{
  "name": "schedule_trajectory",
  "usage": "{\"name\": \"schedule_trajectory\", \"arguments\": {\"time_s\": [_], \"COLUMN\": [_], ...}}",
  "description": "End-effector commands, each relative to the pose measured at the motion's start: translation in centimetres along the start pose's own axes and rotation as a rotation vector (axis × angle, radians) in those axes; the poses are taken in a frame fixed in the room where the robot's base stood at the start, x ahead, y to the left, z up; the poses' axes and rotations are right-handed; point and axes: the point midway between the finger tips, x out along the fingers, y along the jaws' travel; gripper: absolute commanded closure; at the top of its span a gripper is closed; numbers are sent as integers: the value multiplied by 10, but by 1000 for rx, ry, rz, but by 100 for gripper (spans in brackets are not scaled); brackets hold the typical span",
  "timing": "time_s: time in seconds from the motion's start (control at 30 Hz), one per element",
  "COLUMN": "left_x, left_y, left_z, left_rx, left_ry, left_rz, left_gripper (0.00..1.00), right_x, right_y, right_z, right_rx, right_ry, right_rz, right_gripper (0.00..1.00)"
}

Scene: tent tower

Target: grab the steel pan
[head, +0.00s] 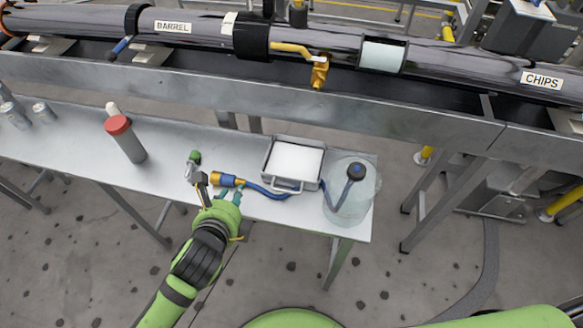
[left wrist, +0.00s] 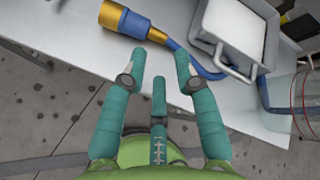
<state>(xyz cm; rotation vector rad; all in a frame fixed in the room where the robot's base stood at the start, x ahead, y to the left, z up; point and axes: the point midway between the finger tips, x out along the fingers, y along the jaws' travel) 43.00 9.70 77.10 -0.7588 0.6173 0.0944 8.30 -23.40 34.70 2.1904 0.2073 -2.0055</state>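The steel pan is a shallow grey rectangular tray (head: 264,170) with a white inside and a bar handle on its front side. It lies on the metal table, right of my left gripper (head: 219,190). In the left wrist view the pan (left wrist: 205,40) is at the upper right, its handle (left wrist: 236,71) nearest me. My left gripper (left wrist: 160,65) has its teal fingers spread, with nothing between them. It is at the table's front edge, left of the pan and apart from it. My right gripper is not in view.
A blue hose (head: 268,188) with a brass end (head: 229,181) runs past the pan's front to a clear round container (head: 350,205) on the right. A red-capped bottle (head: 127,141) stands left. A large pipe rack (head: 300,95) runs behind the table.

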Motion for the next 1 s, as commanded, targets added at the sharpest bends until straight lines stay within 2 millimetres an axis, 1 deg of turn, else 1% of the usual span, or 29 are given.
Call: {"name": "schedule_trajectory", "arguments": {"time_s": [0.03, 0.1, 0.2, 0.3, 0.37, 0.43, 0.57, 0.7, 0.87, 1.0], "left_x": [5, 10, 14, 16, 18, 26, 47, 67, 78, 94], "left_y": [-12, -26, -39, -47, -50, -53, -58, -62, -65, -69], "left_z": [1, 0, -3, -6, -6, -7, -6, -6, -6, -6], "left_rx": [185, 415, 666, 821, 873, 902, 906, 905, 904, 902], "left_ry": [-19, -48, -87, -115, -126, -133, -134, -132, -131, -132], "left_rz": [-47, -103, -159, -192, -202, -207, -207, -207, -207, -207], "left_gripper": [70, 70, 70, 70, 70, 70, 70, 70, 70, 70], "right_x": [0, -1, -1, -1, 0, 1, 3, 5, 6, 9], "right_y": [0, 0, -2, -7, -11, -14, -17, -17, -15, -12], "right_z": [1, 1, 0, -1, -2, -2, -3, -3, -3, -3], "right_rx": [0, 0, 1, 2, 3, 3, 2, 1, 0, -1], "right_ry": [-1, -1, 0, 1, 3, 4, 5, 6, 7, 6], "right_rz": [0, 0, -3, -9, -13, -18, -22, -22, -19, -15], "right_gripper": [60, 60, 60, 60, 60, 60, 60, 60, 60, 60]}}
